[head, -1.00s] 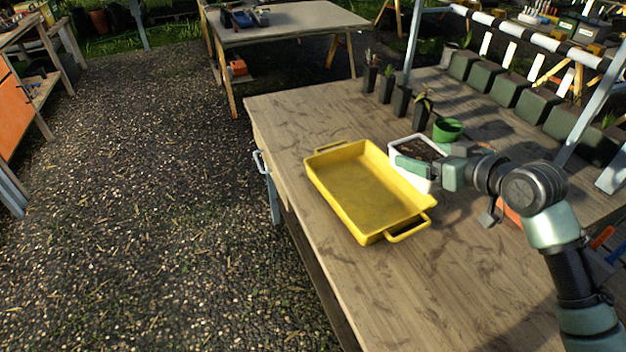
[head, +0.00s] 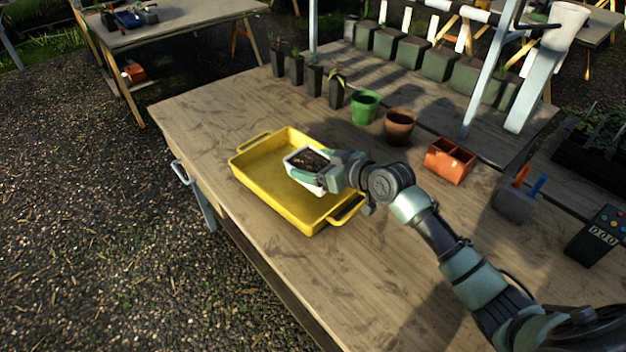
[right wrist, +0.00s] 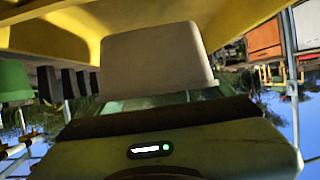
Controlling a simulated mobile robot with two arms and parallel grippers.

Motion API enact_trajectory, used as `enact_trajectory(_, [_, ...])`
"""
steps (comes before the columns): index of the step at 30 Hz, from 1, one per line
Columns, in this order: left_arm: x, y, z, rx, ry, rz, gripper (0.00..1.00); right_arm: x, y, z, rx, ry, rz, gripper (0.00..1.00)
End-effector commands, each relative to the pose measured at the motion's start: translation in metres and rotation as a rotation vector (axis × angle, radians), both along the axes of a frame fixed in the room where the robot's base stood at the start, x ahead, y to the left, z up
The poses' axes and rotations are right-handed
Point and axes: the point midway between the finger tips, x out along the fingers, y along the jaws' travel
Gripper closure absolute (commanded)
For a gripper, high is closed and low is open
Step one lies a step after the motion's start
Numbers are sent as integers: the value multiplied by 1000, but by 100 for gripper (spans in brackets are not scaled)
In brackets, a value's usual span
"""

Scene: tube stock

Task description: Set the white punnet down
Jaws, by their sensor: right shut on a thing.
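The white punnet (head: 311,185) is filled with dark soil and shows over the right part of the yellow tray (head: 262,187). My right gripper (head: 327,172) is shut on its rim from the right. The punnet looks upright; I cannot tell whether its base touches the tray floor. In the right wrist view, which is upside down, the punnet's pale wall (right wrist: 155,58) fills the middle, with the yellow tray (right wrist: 60,28) beyond it. My left gripper is not in view.
A green pot (head: 365,108), a brown pot (head: 399,127) and an orange divided box (head: 450,161) stand behind and right of the tray. Several dark pots with seedlings stand at the back. The bench (head: 210,120) is bare left of the tray.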

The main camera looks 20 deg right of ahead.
Motion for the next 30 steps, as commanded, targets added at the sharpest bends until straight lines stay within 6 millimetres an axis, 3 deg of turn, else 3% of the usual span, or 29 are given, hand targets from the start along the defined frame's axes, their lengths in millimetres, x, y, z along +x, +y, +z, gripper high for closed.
enact_trajectory(13, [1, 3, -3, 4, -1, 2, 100, 0, 0, -53, 2, 0, 0, 71])
enact_trajectory(26, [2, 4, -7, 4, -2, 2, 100, 0, 0, -60, 0, -3, 0, 71])
enact_trajectory(27, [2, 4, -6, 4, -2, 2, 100, 0, 0, -59, 0, -1, 0, 10])
enact_trajectory(28, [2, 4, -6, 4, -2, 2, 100, 0, 0, -59, 0, -1, 0, 2])
enact_trajectory(30, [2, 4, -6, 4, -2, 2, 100, 0, 0, -59, 0, -1, 0, 0])
